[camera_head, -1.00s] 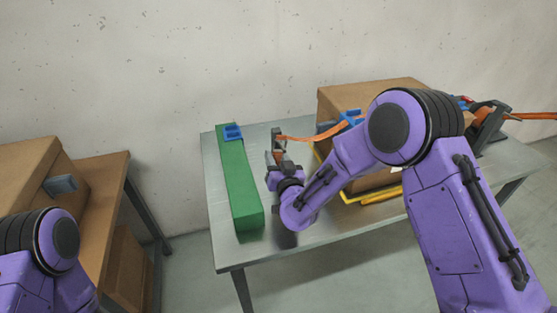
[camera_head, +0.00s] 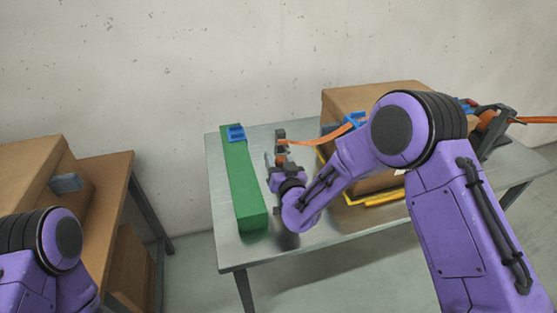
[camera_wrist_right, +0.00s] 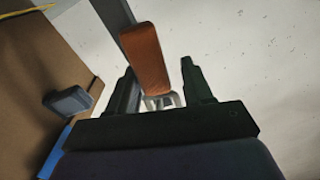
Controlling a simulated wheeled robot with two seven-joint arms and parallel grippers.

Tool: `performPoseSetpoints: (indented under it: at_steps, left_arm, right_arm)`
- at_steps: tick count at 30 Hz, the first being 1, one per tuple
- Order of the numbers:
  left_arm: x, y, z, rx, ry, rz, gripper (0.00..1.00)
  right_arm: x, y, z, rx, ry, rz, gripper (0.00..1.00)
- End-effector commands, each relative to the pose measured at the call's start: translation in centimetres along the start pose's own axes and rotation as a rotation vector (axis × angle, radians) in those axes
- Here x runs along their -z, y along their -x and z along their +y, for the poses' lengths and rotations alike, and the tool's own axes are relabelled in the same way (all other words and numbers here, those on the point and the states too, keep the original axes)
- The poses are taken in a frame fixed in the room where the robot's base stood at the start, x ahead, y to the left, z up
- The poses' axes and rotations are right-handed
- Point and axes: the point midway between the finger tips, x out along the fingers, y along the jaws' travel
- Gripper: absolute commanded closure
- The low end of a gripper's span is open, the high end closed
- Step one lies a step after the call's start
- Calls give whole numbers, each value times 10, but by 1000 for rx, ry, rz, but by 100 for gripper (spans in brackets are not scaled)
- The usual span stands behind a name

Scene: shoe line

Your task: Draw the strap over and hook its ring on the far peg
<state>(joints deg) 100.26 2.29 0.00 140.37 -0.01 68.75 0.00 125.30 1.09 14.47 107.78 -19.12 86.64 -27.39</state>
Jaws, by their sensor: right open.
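The orange strap (camera_head: 327,136) runs from the right over the cardboard box (camera_head: 375,97) to a dark grey post (camera_head: 281,134), probably the far peg. My right gripper (camera_head: 281,161) is just on the near side of this post. In the right wrist view, an orange strap end (camera_wrist_right: 146,57) lies in front of a grey bar (camera_wrist_right: 107,14), between the open fingers of my right gripper (camera_wrist_right: 160,82), with gaps beside it. A pale ring-like piece (camera_wrist_right: 160,101) shows below it. I cannot tell whether the ring is around the peg. My left gripper is out of view.
A long green block (camera_head: 242,185) with a blue clip (camera_head: 235,133) lies left of my right gripper on the metal table (camera_head: 270,250). A blue corner piece (camera_head: 355,119) sits on the box edge. Yellow straps (camera_head: 375,199) lie at the box foot. More boxes stand left.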

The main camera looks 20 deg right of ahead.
Motion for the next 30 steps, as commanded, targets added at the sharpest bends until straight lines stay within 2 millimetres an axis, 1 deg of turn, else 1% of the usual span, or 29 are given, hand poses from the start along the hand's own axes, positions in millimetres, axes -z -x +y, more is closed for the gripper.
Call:
performPoseSetpoints:
  at_steps: [1,6,8,11,18,21,25,30]
  left_arm:
    - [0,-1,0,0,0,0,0]
    - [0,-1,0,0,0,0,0]
    - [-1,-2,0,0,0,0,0]
    - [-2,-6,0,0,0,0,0]
    - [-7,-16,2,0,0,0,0]
    - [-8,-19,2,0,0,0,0]
    - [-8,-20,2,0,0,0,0]
    - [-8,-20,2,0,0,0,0]
  right_arm:
    - [-1,-1,7,-14,1,1,34]
    - [-1,-1,8,-17,1,1,34]
    - [-1,2,7,-16,1,2,34]
    - [-2,18,4,-11,3,1,34]
    - [1,78,-4,3,5,6,34]
    - [3,98,-6,5,5,9,34]
    - [5,112,-6,4,4,11,34]
    - [6,115,-6,2,3,13,34]
